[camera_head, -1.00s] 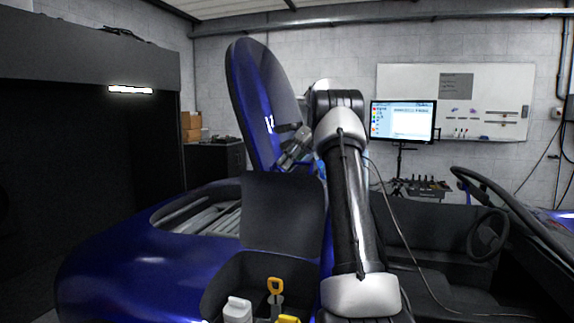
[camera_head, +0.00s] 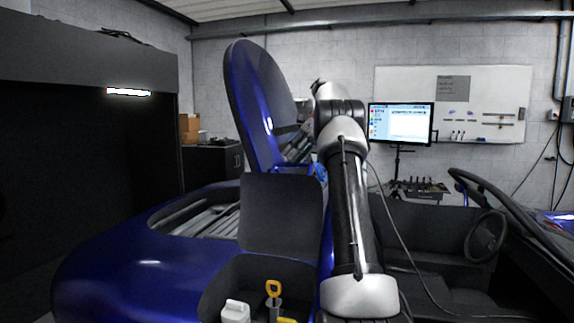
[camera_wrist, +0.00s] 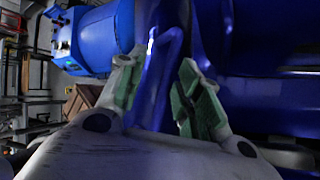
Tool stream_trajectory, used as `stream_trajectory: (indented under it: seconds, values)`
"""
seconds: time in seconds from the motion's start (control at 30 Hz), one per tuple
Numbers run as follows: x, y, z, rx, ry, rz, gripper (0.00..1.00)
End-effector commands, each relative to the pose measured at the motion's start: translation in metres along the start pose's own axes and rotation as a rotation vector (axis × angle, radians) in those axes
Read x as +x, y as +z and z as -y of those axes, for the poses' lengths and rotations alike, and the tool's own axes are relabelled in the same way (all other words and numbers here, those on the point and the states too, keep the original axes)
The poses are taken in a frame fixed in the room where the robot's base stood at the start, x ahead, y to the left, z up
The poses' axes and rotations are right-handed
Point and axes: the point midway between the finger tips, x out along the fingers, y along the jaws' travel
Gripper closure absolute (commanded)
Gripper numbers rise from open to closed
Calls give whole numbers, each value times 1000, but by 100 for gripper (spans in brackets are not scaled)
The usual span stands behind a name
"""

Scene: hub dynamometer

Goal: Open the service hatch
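The service hatch (camera_head: 258,105) is a blue panel on the blue car body, raised steeply and leaning slightly left. The opening (camera_head: 200,215) in the bodywork beside its foot is uncovered. My gripper (camera_head: 300,143) is at the hatch's right side, partly hidden by the panel and my arm. In the wrist view, my gripper (camera_wrist: 160,88) has its green-padded fingers spread apart. A blue hatch edge (camera_wrist: 158,75) runs between them, and I cannot tell whether either pad touches it.
An open dark box (camera_head: 225,278) with a white bottle (camera_head: 235,312) and a yellow-handled tool (camera_head: 273,290) stands in front. A steering wheel (camera_head: 487,236) and seats lie to the right. A monitor (camera_head: 401,122) and whiteboard (camera_head: 500,88) are behind.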

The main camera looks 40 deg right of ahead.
Motion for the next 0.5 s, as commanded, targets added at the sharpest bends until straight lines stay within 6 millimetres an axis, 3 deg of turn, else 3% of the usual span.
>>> stream_trajectory:
  seconds: [0.2, 0.5]
  values:
    - [-24, 0, 1, -1, -1, 0, 66]
    - [-28, 0, 0, 0, 0, -1, 66]
